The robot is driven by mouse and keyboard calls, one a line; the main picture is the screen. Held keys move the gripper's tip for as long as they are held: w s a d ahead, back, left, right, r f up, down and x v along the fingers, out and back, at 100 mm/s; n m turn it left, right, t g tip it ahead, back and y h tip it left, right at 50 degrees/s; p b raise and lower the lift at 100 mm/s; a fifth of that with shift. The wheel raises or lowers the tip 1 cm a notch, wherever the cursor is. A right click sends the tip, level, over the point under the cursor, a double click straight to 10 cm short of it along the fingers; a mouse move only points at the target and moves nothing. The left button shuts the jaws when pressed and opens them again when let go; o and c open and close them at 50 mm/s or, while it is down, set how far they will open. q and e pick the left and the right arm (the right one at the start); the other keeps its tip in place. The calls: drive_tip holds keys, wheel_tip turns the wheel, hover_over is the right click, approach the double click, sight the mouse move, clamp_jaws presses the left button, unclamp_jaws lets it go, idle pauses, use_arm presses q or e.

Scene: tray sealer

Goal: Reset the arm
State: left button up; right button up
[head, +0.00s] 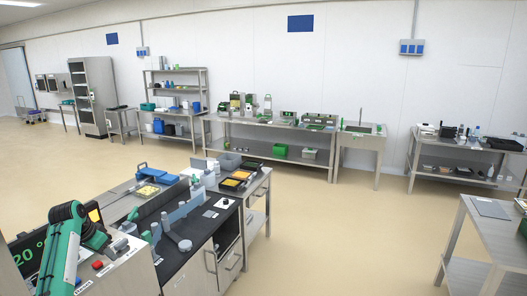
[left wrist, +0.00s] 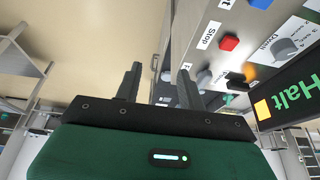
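My left arm, green and grey, comes in at the lower left of the head view, with the left gripper (head: 112,246) low over a grey control panel (head: 128,262). In the left wrist view the two dark fingers of the left gripper (left wrist: 158,72) stand apart with nothing between them. That view shows the panel (left wrist: 222,62) at the right, with a red button (left wrist: 229,43) labelled Stop, a blue button (left wrist: 259,3) and grey knobs. A dark display (left wrist: 290,98) reads "Halt" in green. The fingers appear close to the panel; contact cannot be told. My right gripper is not in view.
A black-topped counter (head: 203,238) with bottles and coloured trays (head: 237,177) stands beyond the panel. A steel table (head: 492,222) stands at the right. Benches and shelves line the back wall. The floor (head: 340,230) between is clear.

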use_arm(q)
wheel_tip(320, 180, down, 9)
drive_tip(key=s+d+f+n+g+y, duration=0.1)
drive_tip(key=s+d+f, duration=0.35)
drive_tip(key=f, duration=0.75)
drive_tip(key=s+d+f+g+y, duration=0.1)
drive_tip(key=s+f, duration=0.7)
drive_tip(key=f, duration=0.4)
drive_tip(key=s+d+f+n+y, duration=0.1)
drive_tip(key=s+d+f, duration=0.2)
drive_tip(key=s+f, duration=0.65)
drive_tip(key=s+d+f+g, duration=0.1)
drive_tip(key=s+d+f, duration=0.2)
drive_tip(key=s+f, duration=0.55)
drive_tip(key=s+d+f, duration=0.4)
drive_tip(key=s+f, duration=0.4)
drive_tip(key=s, duration=0.2)
drive_tip(key=s+d+f, duration=0.2)
drive_tip(key=s+d, duration=0.1)
drive_tip(key=s, duration=0.5)
drive_tip(key=s+d+f+h, duration=0.1)
drive_tip(key=s+d+f, duration=0.1)
drive_tip(key=s, duration=0.6)
drive_tip(key=s+d+f, duration=0.2)
drive_tip(key=s+d, duration=0.1)
drive_tip(key=s, duration=0.5)
drive_tip(key=shift+s+d, duration=0.3)
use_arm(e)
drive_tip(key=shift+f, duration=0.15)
